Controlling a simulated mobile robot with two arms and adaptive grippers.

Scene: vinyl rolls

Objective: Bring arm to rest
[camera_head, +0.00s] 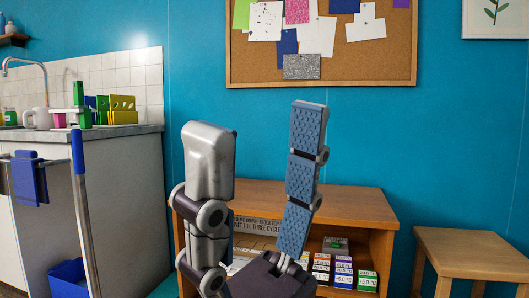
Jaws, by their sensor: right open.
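My right gripper (259,122) rises from the bottom middle of the head view. Its fingers point up and stand wide apart. The left finger shows a smooth grey outer shell, and the right finger shows blue textured pads. No object is between the fingers. The gripper appears in front of a low wooden cabinet and hides part of it. My left gripper is not in view.
The wooden cabinet (357,196) holds several small labelled boxes (342,268) and a printed sign (258,226). A wooden stool (468,252) stands at right. A sink counter (110,190) is at left, with a blue-topped pole (77,152) before it. A corkboard (385,62) hangs behind.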

